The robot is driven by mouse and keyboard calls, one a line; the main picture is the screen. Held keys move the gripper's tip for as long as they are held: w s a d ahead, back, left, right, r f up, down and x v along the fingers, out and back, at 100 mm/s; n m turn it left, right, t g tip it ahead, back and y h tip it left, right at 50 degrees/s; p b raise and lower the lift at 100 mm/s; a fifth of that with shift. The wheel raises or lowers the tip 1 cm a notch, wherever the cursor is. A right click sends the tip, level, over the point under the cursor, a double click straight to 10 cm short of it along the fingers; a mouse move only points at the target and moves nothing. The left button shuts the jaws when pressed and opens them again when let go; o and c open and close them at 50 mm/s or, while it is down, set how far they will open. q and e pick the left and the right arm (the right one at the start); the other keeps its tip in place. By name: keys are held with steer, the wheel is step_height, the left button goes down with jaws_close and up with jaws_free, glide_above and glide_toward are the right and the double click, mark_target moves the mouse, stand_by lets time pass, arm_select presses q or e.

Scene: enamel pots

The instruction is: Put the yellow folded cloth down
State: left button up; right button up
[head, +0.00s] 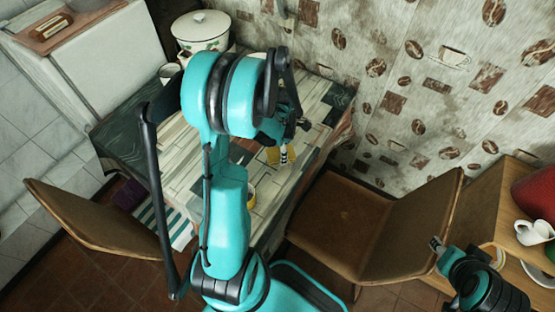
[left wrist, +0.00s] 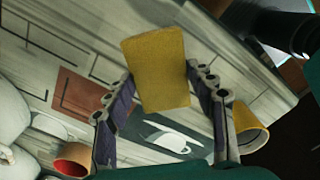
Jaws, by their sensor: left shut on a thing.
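The yellow folded cloth (left wrist: 155,68) is a flat rectangular pad held between the two fingers of my left gripper (left wrist: 160,95) in the left wrist view. In the head view my left gripper (head: 287,153) is over the right part of the table, largely hidden by my own arm. Only a bit of the cloth (head: 272,156) shows beside it. I cannot tell whether the cloth touches the table (head: 165,150). My right gripper (head: 437,244) is at the lower right, away from the table, and its jaw opening is unclear.
A white lidded pot (head: 199,44) and a white mug (head: 168,73) stand at the table's back left. A yellow cup (head: 250,195) is near the front edge, partly behind my arm. Brown chairs (head: 350,215) flank the table. A wooden shelf (head: 515,225) with crockery stands at right.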

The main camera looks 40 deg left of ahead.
mark_target(278, 158)
arm_select(q)
steer(key=shift+s+a+f, duration=0.25)
steer(key=shift+a+f, duration=0.1)
steer(key=shift+a, duration=0.05)
step_height(278, 158, down, 4)
steer(key=shift+b, duration=1)
steer(key=shift+r, duration=0.1)
steer(key=shift+f, duration=0.2)
steer(key=o, duration=1.1)
steer(key=shift+r, duration=0.1)
